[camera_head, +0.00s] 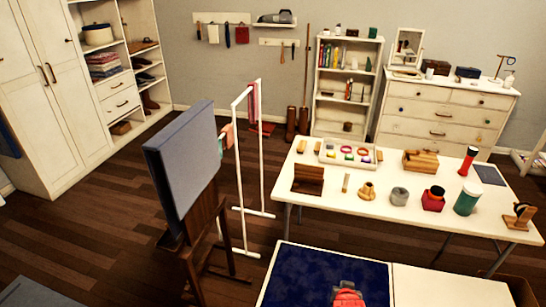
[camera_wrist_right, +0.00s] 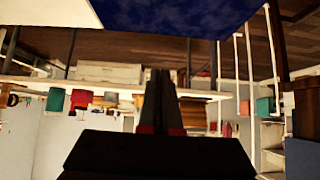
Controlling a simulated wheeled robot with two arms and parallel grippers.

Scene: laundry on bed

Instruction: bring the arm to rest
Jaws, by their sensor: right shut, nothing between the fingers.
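My right gripper (camera_wrist_right: 160,75) shows in the right wrist view. Its two dark fingers lie side by side, shut, with nothing between them, and small red parts sit at their base. The fingers are apart from everything around them. That view is upside down, with a dark blue surface at its top edge. My left gripper is not in view. In the head view a grey and red shape (camera_head: 347,295) is cut off at the bottom edge, in front of the dark blue surface (camera_head: 305,272); I cannot tell what it is.
A white table (camera_head: 320,211) with several small objects stands beyond the blue surface. A grey-blue board on a wooden easel (camera_head: 185,165) and a white rack (camera_head: 259,150) stand left of it. A wardrobe, bookshelf and dresser line the walls.

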